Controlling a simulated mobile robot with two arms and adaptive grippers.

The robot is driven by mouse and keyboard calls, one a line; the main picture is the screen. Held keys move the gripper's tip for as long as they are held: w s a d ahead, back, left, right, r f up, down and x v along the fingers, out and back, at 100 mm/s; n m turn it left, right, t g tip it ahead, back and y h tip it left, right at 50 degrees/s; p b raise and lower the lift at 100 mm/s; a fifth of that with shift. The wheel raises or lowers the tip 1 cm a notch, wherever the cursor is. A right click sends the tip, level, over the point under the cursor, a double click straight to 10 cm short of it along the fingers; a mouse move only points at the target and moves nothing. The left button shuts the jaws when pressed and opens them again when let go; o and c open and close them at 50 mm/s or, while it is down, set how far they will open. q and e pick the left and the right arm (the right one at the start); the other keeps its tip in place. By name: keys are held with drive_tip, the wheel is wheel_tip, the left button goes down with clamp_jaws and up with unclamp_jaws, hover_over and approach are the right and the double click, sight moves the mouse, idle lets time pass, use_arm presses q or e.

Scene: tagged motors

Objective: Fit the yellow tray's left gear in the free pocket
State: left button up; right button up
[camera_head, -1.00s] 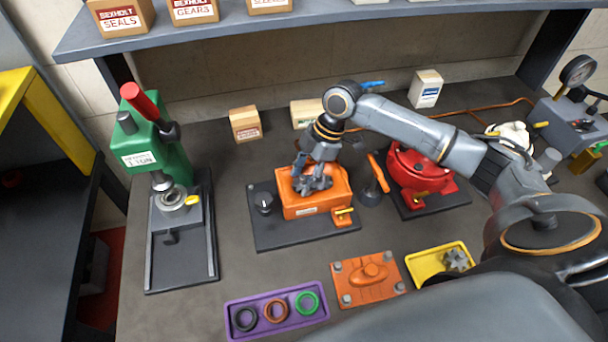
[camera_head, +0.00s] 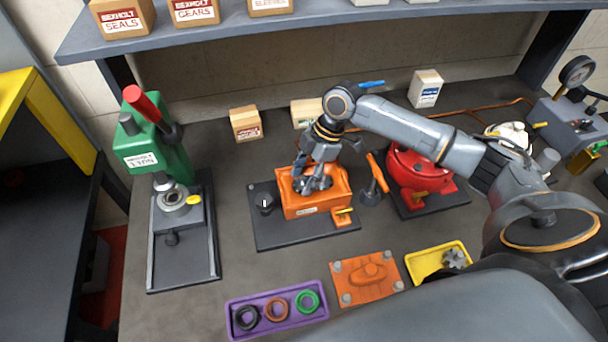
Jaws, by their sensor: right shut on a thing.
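The yellow tray (camera_head: 425,262) lies at the front right, partly hidden by my arm. One grey gear (camera_head: 455,258) shows in it on the right side; its left part looks empty. My right gripper (camera_head: 316,186) points down into the open top of the orange housing (camera_head: 318,206), which stands on a dark base plate. It is shut on a grey gear (camera_head: 309,184) at the housing's pockets. The fingers hide most of the pockets, and I cannot tell whether the gear is fully seated. My left gripper is not in view.
An orange cover plate (camera_head: 366,273) and a purple tray (camera_head: 235,327) with three rings lie in front. A green press (camera_head: 160,150) stands left. A red round housing (camera_head: 418,170) and an orange-handled tool (camera_head: 377,172) stand right of the orange housing.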

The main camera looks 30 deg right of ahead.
drive_tip(key=shift+s, duration=0.1)
drive_tip(key=shift+r+p, duration=0.1)
drive_tip(key=shift+p, duration=0.4)
idle(0.6)
drive_tip(key=o, duration=1.5)
drive_tip(key=shift+p, duration=0.3)
